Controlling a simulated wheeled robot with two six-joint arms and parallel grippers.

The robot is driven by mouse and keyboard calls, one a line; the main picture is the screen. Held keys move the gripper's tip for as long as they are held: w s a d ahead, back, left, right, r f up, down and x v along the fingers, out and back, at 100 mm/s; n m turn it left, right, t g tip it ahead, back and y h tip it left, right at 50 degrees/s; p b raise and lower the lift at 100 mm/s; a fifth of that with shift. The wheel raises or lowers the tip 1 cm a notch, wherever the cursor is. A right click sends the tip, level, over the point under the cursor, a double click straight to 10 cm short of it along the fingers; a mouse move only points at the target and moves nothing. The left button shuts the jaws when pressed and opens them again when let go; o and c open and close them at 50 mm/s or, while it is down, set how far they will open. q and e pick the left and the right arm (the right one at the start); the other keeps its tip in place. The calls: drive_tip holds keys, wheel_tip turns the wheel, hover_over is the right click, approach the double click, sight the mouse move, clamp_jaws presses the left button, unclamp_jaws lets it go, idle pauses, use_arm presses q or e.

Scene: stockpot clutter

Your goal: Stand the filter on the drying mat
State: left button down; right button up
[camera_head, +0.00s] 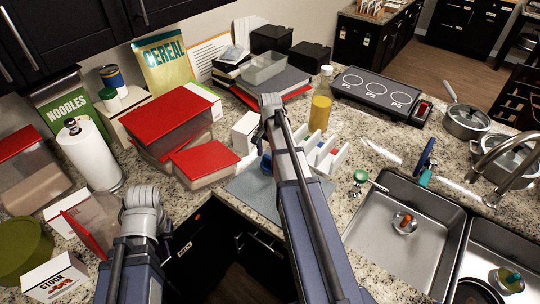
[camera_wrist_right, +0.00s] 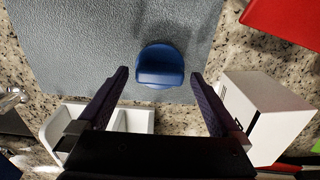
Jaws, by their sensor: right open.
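The grey-blue drying mat (camera_head: 250,196) lies on the counter in front of the white rack. A blue object, which looks like the filter (camera_wrist_right: 161,66), sits on the mat in the right wrist view. In the head view a bit of it (camera_head: 266,164) shows beside my right arm. I cannot tell whether it stands or lies. My right gripper (camera_wrist_right: 160,100) is open above the mat's edge, with the blue object centred just beyond its fingertips and not gripped. My left gripper (camera_head: 143,205) is at lower left, away from the mat, its fingers hidden.
A white slotted rack (camera_head: 325,155) and a white box (camera_head: 245,132) flank my right gripper. Red-lidded containers (camera_head: 200,160) stand left of the mat. The sink (camera_head: 385,235) lies to the right. A clear red-lidded container (camera_head: 95,215) stands beside my left gripper.

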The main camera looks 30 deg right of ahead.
sight(270, 158)
wheel_tip(270, 158, up, 10)
drive_tip(key=p, duration=0.9)
drive_tip(key=shift+r, duration=0.2)
drive_tip(key=shift+a, duration=0.1)
drive_tip(key=s+a+n, duration=0.5)
drive_tip(key=a, duration=0.5)
drive_tip(key=s+a+n, duration=0.6)
drive_tip(key=a, duration=0.4)
drive_tip(key=s+a+n+h, duration=0.1)
drive_tip(key=s+a+n, duration=0.4)
drive_tip(key=a, duration=0.5)
drive_tip(key=shift+s+a+n, duration=0.4)
drive_tip(key=shift+n, duration=0.2)
drive_tip(key=shift+f, duration=0.1)
